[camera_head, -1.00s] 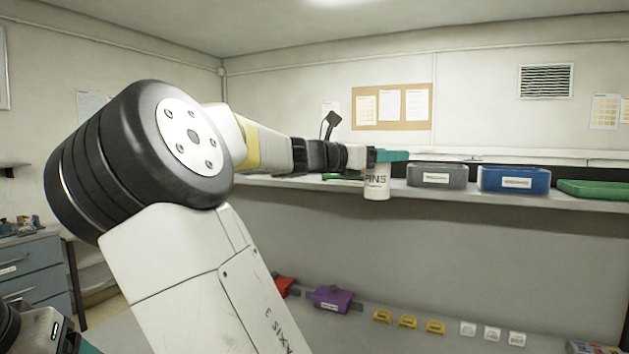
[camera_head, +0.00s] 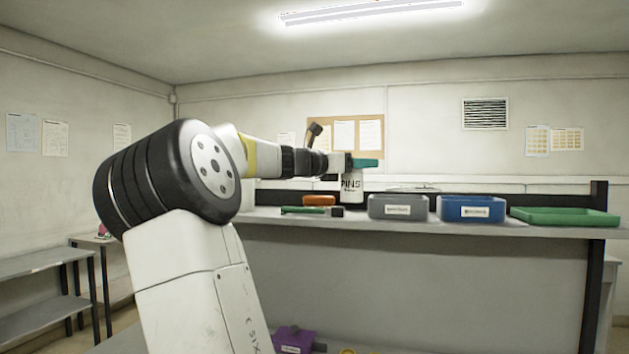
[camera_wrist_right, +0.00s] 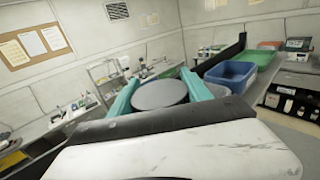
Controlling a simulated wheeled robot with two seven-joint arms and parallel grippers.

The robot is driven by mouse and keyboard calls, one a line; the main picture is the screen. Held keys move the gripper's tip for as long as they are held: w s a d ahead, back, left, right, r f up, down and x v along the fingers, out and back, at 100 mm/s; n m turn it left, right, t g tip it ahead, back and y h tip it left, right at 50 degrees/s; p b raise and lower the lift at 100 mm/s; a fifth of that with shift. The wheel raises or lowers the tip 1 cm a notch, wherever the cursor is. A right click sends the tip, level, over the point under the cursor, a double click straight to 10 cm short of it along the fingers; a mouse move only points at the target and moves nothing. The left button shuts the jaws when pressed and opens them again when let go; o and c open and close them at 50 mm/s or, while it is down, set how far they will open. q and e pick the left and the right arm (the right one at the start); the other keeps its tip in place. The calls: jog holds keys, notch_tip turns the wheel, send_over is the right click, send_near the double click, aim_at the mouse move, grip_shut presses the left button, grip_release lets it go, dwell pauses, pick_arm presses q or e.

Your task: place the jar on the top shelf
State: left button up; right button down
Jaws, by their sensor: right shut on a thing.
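The white jar (camera_head: 351,186), lettered PINS, is upright in my right gripper (camera_head: 366,162), with the teal fingers at its upper part. In the right wrist view the fingers of my right gripper (camera_wrist_right: 160,92) are on either side of the jar's round dark grey lid (camera_wrist_right: 160,95). The top shelf (camera_head: 420,227) is a long grey board. The jar's base appears just above the shelf's front edge, left of the grey bin; I cannot tell whether it touches the board. My left gripper is not in view.
A grey bin (camera_head: 398,207), a blue bin (camera_head: 470,209) and a green tray (camera_head: 565,217) stand on the shelf to the right. An orange item (camera_head: 319,200) and a green-handled item (camera_head: 303,210) lie left of the jar. A purple item (camera_head: 293,340) is lower down.

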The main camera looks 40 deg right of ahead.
jog(key=w+d+f, duration=0.3)
jog(key=w+f, duration=0.1)
jog(key=shift+w+d, duration=0.2)
jog(key=shift+w, duration=0.1)
jog(key=shift+f, duration=0.15)
dwell(0.3)
jog(key=shift+c, duration=2.3)
grip_release()
jog(key=a, duration=1.2)
